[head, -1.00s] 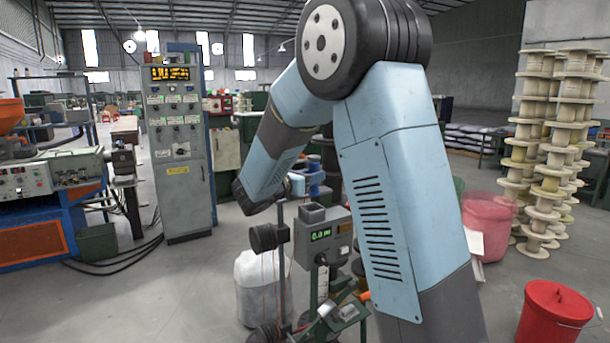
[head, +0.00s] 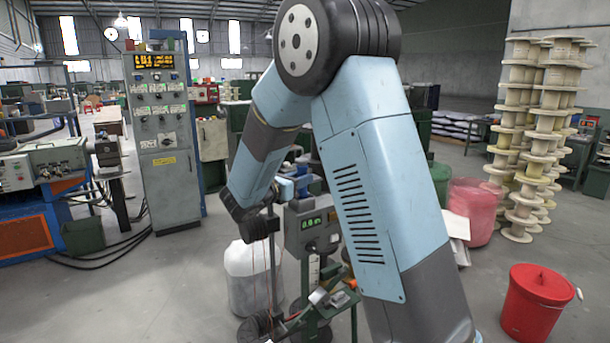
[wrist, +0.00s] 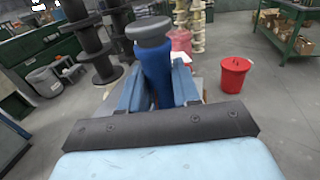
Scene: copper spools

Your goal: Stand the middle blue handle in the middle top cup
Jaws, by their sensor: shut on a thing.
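In the wrist view, my gripper (wrist: 158,78) has its two blue fingers shut on a blue handle (wrist: 154,66). The handle has a wide grey top (wrist: 148,29) and stands roughly upright between the fingers, leaning slightly. Its lower end is hidden by my gripper. In the head view, my forearm slopes down to the left beside the grey machine with a green display (head: 311,222). My gripper is hard to make out there. I cannot pick out the top cups in either view.
A red lidded bucket (head: 538,303) stands on the floor at right. A pink bin (head: 475,212) and stacked cream spools (head: 540,130) are behind it. A white container (head: 252,278) is by the machine. A grey control cabinet (head: 165,140) stands at left.

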